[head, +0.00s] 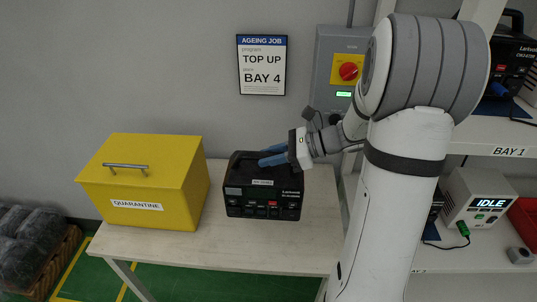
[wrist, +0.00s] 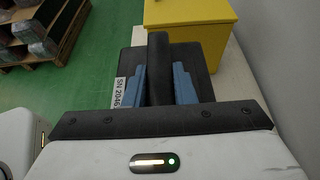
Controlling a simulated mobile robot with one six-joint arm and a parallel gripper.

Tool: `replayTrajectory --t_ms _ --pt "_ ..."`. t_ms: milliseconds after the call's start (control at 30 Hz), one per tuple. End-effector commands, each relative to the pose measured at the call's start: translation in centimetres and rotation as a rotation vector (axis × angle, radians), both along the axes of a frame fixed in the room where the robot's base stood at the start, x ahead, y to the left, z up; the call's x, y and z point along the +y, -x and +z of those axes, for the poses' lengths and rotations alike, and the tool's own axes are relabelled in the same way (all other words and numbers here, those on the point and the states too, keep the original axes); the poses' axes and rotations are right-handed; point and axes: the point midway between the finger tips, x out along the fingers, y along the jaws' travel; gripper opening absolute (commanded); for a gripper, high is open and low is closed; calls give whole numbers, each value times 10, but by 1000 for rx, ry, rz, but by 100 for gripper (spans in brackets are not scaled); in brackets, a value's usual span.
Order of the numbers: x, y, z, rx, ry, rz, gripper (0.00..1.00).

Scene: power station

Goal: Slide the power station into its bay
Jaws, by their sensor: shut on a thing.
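The power station (head: 262,200) is a black box with a top handle, a label and a row of front sockets. It is upright at the table, right of the yellow box; I cannot tell whether it touches the tabletop. My gripper (head: 273,156) reaches it from the right, its blue fingers at the top handle. In the wrist view the blue fingers of my gripper (wrist: 159,85) lie on both sides of the dark handle (wrist: 159,50), shut on it. A serial label (wrist: 119,92) shows beside it. A sign (head: 262,65) reads "TOP UP, BAY 4". Bay 4 itself is not identifiable.
A yellow quarantine box (head: 145,180) stands on the table (head: 210,250) at left. A rack at right has a "BAY 1" shelf (head: 490,140) with another power station (head: 512,55). Below is a charger (head: 478,200) reading "IDLE". My arm hides part of the rack.

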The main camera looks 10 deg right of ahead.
Motion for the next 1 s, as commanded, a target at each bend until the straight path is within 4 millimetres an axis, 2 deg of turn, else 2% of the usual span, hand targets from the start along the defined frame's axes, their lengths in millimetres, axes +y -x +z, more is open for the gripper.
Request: replayTrajectory --t_ms 100,300,667,1000 --pt "-3 -17 -12 -1 -4 1 0" --pt "-6 -32 -28 -1 0 2 0" --pt "-7 -36 -41 -1 2 1 0" --pt "-7 -35 -66 -1 2 1 0"
